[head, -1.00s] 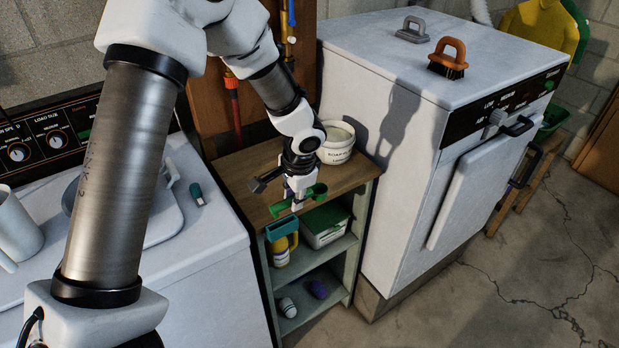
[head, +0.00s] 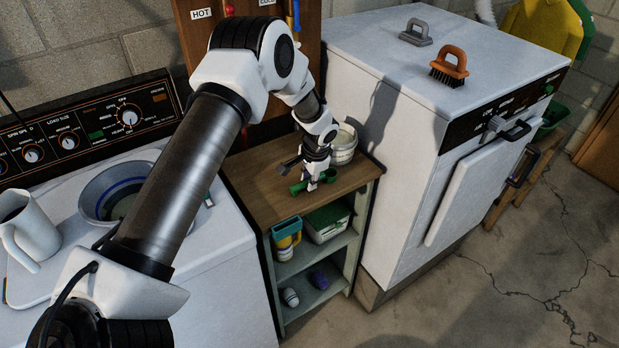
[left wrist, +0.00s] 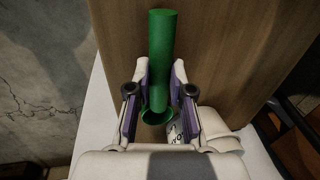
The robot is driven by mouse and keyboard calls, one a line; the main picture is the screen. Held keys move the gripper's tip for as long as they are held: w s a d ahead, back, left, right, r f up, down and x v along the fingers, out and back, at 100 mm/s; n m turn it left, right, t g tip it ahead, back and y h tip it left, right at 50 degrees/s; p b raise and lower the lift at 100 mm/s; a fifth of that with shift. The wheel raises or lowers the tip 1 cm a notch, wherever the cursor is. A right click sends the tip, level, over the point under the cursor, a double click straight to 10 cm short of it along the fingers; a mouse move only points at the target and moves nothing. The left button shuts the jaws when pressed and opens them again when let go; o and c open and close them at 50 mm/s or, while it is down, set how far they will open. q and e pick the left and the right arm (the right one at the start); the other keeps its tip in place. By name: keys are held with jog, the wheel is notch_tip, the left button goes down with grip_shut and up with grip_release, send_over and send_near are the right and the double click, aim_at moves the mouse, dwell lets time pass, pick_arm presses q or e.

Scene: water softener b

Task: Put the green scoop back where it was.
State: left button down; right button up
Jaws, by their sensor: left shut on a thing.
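The green scoop (head: 300,187) is in my left gripper (head: 315,184), low over the wooden top (head: 262,200) of the small shelf. I cannot tell whether it touches the top. In the left wrist view the scoop's handle (left wrist: 162,60) stands out beyond the two fingers (left wrist: 160,98), which close around the scoop near its cup. A white lettered tub (head: 343,148) stands just behind the gripper, partly hidden by it. The tub also shows in the left wrist view (left wrist: 185,133) beside the right finger. My right gripper is not in view.
A white appliance (head: 400,130) rises right of the shelf, with a grey brush (head: 415,35) and an orange brush (head: 450,65) on top. A washer with a basin (head: 100,195) and a pitcher (head: 28,228) is at left. The front of the wooden top is clear.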

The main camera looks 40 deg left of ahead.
pick_arm(q)
jog(key=c, duration=1)
grip_release()
jog(key=shift+w+f, duration=0.1)
jog(key=shift+f, duration=0.05)
jog(key=shift+c, duration=0.2)
